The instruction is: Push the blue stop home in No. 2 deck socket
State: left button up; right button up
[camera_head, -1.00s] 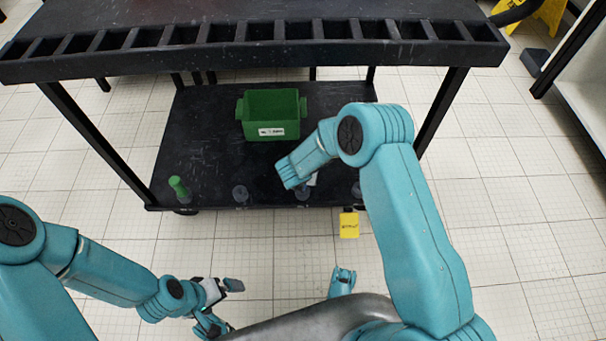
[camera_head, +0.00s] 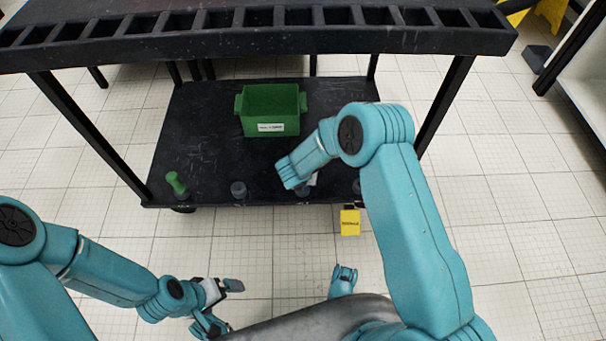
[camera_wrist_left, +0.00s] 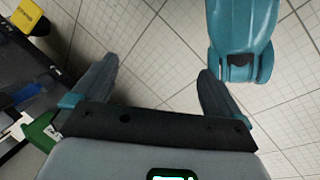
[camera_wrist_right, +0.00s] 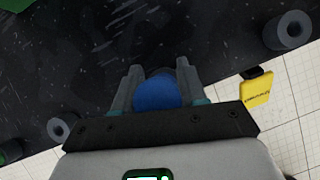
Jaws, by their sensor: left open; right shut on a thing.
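The blue stop (camera_wrist_right: 157,92) is between the fingers of my right gripper (camera_wrist_right: 158,80), which is shut on it. In the head view my right gripper (camera_head: 292,182) points down at the shelf's front edge, over a dark socket (camera_head: 303,191); the stop is hidden there. Whether the stop touches or sits in the socket cannot be told. Other grey sockets show to the left (camera_wrist_right: 60,128) and right (camera_wrist_right: 287,30) in the right wrist view. Socket labels are too small to read. My left gripper (camera_head: 228,305) is open and empty over the floor, away from the shelf.
A green stop (camera_head: 176,183) stands tilted at the left socket on the black lower shelf (camera_head: 205,150). A green bin (camera_head: 271,112) stands farther back. A yellow tag (camera_head: 350,223) hangs at the front edge. The slotted upper rail (camera_head: 250,45) overhangs the shelf. Floor in front is clear.

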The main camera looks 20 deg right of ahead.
pick_arm(q)
jog(key=shift+f+b, duration=0.3)
jog(key=shift+f, duration=0.1)
pick_arm(e)
jog(key=shift+f, duration=0.4)
jog(key=o, duration=1.2)
jog(key=shift+r, duration=0.1)
jog(key=s, duration=0.1)
jog(key=s+a+b, duration=0.1)
jog(key=s+a, duration=0.1)
jog(key=shift+s+r+b, duration=0.1)
jog(key=shift+r+b, duration=0.15)
jog(key=shift+b, duration=0.1)
pick_arm(q)
jog(key=w, duration=0.1)
jog(key=w+t, duration=0.1)
jog(key=w, duration=0.1)
jog(key=w+a+f+t, duration=0.1)
jog(key=w, duration=0.1)
jog(key=shift+p, duration=0.3)
pick_arm(e)
jog(key=s+a, duration=0.1)
jog(key=s, duration=0.1)
jog(key=s+a, duration=0.2)
jog(key=s, duration=0.1)
jog(key=s+a, duration=0.1)
jog(key=s, duration=0.1)
jog(key=shift+s+a+r, duration=0.25)
jog(key=shift+s, duration=0.05)
